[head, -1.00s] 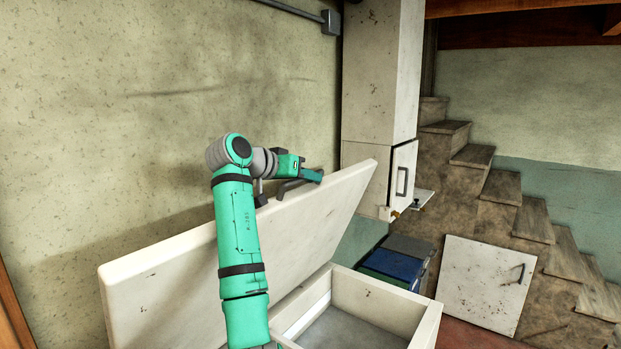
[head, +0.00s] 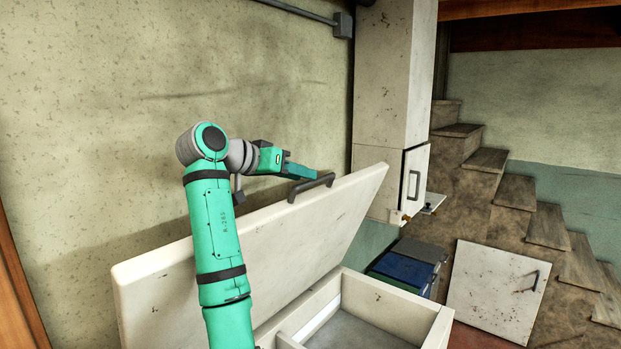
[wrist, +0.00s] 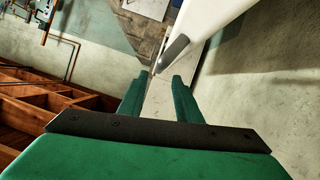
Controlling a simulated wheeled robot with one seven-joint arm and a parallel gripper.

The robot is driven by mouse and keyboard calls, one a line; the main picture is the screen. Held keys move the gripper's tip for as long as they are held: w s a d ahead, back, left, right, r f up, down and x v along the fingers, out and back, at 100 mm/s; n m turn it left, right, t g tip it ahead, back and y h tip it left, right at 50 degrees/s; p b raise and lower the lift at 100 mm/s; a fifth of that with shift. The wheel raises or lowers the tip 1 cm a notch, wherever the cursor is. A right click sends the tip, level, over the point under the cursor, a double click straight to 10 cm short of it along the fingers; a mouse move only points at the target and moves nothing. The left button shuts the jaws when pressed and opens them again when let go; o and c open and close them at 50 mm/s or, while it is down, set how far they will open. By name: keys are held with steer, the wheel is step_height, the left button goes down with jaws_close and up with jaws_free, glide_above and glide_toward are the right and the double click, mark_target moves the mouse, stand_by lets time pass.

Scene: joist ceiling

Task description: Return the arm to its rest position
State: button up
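My green arm rises in front of the raised lid in the head view, bent at a grey joint near the wall. My gripper (head: 302,171) points right, just above and behind the dark handle (head: 311,187) on the lid's top edge. In the wrist view, the two green fingers of my gripper (wrist: 158,95) stand apart with nothing between them. The white lid (head: 330,220) is tilted open, and its edge and handle (wrist: 174,52) also show beyond the fingers in the wrist view.
The open white chest (head: 380,305) lies below the lid. A tall white cabinet (head: 385,90) with a small handled door stands behind. Blue and dark boxes (head: 405,268), a leaning white panel (head: 495,290) and stairs (head: 500,195) are at the right. The wall is close behind my arm.

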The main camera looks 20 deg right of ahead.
steer(key=shift+v, duration=1.25)
steer(key=shift+d, duration=0.15)
